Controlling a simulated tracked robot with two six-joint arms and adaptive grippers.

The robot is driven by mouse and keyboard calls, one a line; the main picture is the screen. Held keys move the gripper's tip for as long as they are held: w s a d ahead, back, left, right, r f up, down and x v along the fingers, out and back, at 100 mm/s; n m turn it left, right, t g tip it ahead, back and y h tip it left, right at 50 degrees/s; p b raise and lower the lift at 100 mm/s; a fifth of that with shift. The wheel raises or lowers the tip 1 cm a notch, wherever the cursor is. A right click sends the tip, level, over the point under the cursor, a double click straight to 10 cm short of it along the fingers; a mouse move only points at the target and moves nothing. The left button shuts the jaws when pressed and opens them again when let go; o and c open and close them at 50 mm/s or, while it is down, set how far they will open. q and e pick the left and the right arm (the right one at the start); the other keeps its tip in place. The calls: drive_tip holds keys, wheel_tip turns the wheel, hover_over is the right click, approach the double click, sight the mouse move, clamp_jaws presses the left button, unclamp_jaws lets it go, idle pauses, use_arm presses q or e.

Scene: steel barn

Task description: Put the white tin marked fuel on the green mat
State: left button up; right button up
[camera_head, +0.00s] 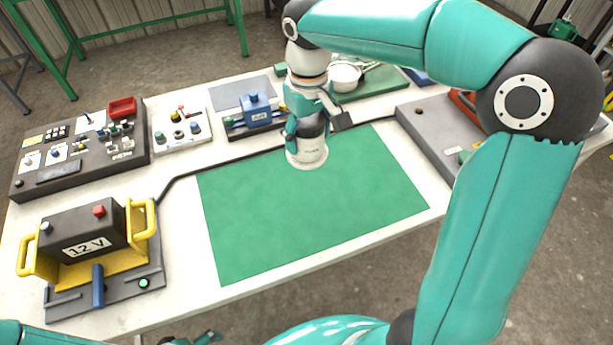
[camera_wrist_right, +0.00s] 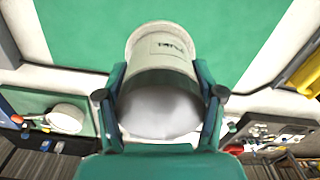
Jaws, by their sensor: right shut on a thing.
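The white tin marked fuel (camera_head: 308,153) is upright at the far edge of the green mat (camera_head: 310,215) in the head view. My right gripper (camera_head: 312,128) is shut on the tin from above and behind. I cannot tell whether the tin's base touches the mat. Of my left arm only small parts show at the bottom left; its jaws cannot be read.
A yellow-handled 12 V battery unit (camera_head: 85,245) stands at the left front. A grey panel of switches (camera_head: 60,165), a blue vise-like device (camera_head: 258,108) and a white pan (camera_head: 345,76) stand along the back. A grey board (camera_head: 425,130) lies right of the mat. Most of the mat is bare.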

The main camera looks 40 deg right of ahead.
wheel_tip(320, 180, down, 13)
drive_tip(key=shift+f, duration=0.2)
idle(0.3)
drive_tip(key=o, duration=1.5)
drive_tip(key=shift+o, duration=0.2)
wheel_tip(320, 180, up, 12)
drive_tip(key=shift+r, duration=0.1)
drive_tip(key=shift+s, duration=0.1)
